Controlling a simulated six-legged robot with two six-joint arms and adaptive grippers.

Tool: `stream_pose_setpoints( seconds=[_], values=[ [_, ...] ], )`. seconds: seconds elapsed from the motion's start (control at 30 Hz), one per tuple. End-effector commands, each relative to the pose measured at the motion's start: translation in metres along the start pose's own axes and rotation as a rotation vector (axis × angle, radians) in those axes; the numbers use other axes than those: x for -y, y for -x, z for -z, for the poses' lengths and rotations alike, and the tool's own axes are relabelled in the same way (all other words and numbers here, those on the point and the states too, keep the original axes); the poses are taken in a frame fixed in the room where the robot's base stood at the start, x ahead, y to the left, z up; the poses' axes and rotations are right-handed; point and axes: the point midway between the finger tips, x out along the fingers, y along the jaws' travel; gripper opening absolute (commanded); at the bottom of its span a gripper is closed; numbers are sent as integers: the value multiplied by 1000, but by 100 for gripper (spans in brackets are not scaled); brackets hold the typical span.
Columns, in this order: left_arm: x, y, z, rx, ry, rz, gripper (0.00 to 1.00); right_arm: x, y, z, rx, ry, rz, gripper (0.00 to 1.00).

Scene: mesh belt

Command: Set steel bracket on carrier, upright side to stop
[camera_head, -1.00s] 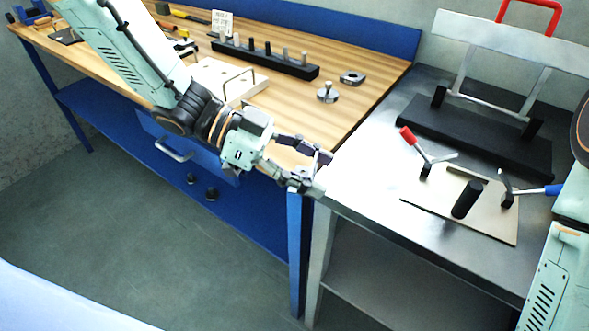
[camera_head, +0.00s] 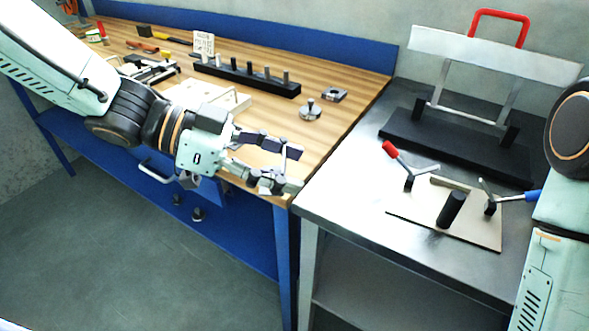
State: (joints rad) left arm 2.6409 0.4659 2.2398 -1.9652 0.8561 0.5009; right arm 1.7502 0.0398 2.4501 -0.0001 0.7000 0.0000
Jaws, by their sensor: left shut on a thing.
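My left gripper (camera_head: 290,170) is over the front right corner of the wooden bench, beside the steel table. Its fingers are closed on a small grey metal piece (camera_head: 267,180), which I take for the steel bracket. The fingers hide most of it, so I cannot tell which way its upright side faces. A flat beige plate (camera_head: 408,215), probably the carrier, lies on the steel table to the right, apart from the gripper. A black post (camera_head: 451,210) stands on it, and a low beige bar (camera_head: 453,184), possibly the stop, is at its back. My right gripper is out of view.
A red-handled clamp (camera_head: 408,166) and a blue-handled clamp (camera_head: 490,200) flank the plate. Behind them a black base (camera_head: 455,146) carries a metal frame with a red handle. The steel table (camera_head: 345,190) is clear left of the plate. A black peg block (camera_head: 245,76) stands on the bench.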

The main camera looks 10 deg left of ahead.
Motion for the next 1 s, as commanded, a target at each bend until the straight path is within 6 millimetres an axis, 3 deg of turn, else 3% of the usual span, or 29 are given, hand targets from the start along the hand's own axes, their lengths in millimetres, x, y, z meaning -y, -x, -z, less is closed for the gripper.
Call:
stream_pose_setpoints(
  seconds=[0.37,0.47,0.7,0.9,1.0],
  values=[
    [-1,5,1,0,7,15,19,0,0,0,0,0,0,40],
    [11,6,-6,-1,12,24,19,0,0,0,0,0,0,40],
    [42,19,-52,-8,83,177,19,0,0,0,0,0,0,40],
    [44,26,-100,-6,139,304,19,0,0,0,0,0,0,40],
    [41,28,-115,-5,156,351,19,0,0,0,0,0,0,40]
  ],
)
